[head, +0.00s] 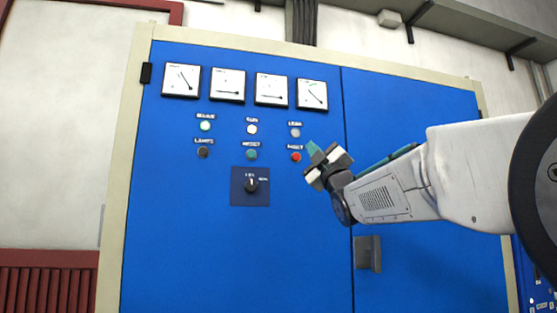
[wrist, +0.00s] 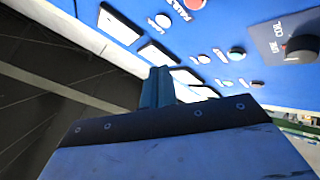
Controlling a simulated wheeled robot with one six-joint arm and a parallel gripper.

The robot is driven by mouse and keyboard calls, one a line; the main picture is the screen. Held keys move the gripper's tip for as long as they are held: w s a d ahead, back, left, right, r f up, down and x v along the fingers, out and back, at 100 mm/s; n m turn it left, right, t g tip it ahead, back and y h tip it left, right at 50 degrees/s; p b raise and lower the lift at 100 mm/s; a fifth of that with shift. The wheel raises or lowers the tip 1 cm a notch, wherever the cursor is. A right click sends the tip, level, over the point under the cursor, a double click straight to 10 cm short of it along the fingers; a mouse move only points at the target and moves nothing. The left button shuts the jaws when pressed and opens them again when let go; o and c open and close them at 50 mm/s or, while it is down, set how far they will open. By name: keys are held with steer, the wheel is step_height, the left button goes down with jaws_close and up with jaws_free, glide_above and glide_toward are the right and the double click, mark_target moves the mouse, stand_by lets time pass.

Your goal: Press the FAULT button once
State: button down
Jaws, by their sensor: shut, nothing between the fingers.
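The FAULT button is the red button (head: 296,157) at the right end of the lower button row on the blue cabinet. Its label is small in the head view; in the wrist view the red button (wrist: 195,4) is cut by the top edge, with lettering resembling FAULT beside it. My gripper (head: 313,149) is shut and empty, its teal fingertips just right of the red button in the head view. In the wrist view the shut fingers (wrist: 157,88) point toward the panel, over the meter row. I see no contact with the button; the exact gap cannot be told.
A green button (head: 251,155) and a black button (head: 203,153) share the row. Above are several lamps, including a white one (head: 295,132), and several meters (head: 312,94). A selector knob (head: 251,186) sits below. A door handle (head: 368,253) stands out lower right.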

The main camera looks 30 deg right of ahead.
mark_target(296, 157)
steer(key=shift+w+d, duration=0.4)
steer(key=shift+w, duration=1)
steer(key=shift+w+d, duration=0.4)
steer(key=shift+w, duration=1.05)
steer(key=shift+w+d, duration=0.4)
steer(key=shift+w, duration=1)
steer(key=shift+w, duration=0.15)
steer(key=shift+w+d, duration=0.1)
steer(key=shift+w, duration=0.15)
steer(key=shift+w+d, duration=0.1)
steer(key=shift+w, duration=0.3)
steer(key=shift+s+a, duration=0.2)
steer(key=shift+s, duration=0.6)
